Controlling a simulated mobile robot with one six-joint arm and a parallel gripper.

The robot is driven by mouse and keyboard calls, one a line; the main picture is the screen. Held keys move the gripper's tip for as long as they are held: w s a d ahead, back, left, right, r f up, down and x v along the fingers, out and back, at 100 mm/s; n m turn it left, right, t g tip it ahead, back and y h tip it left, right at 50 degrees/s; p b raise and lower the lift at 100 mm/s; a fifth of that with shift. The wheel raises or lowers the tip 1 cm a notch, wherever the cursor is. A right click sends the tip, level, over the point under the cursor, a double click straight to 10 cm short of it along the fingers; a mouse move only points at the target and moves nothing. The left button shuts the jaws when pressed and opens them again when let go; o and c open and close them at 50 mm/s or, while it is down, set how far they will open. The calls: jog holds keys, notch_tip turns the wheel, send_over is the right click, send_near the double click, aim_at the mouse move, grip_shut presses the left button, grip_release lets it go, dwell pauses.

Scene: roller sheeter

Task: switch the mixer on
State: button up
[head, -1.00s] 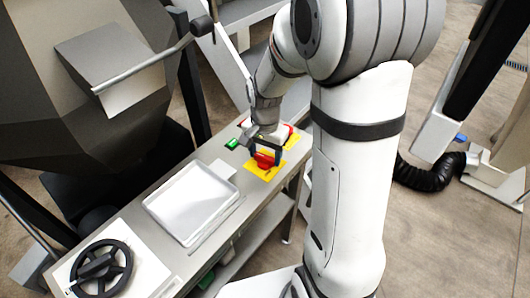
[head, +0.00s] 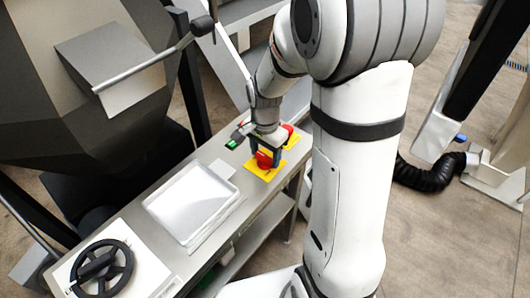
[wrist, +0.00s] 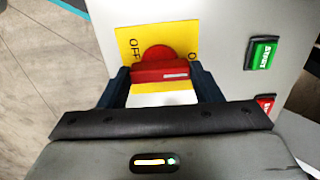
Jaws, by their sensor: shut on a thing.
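A red rotary knob (wrist: 160,71) sits on a yellow plate (wrist: 127,44) with "OFF" printed at its left; more lettering is cut off at the right. My gripper (wrist: 162,84) has one dark finger at each end of the knob's red bar and is shut on it. In the head view, my gripper (head: 265,153) reaches down over the same knob (head: 264,160) and yellow plate (head: 256,170) on the grey bench. The gripper body hides part of the plate. The pointer position against the lettering cannot be read fully.
A green START button (wrist: 262,53) and a red button (wrist: 265,103) lie right of the plate. A second red knob (head: 288,128) on yellow is just behind my gripper. A white tray (head: 192,204) and black handwheel (head: 101,270) are on the bench.

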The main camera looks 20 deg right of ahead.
aim_at(265, 156)
jog(key=o, duration=1)
jog(key=shift+r+p, duration=0.35)
jog(key=shift+r, duration=3.55)
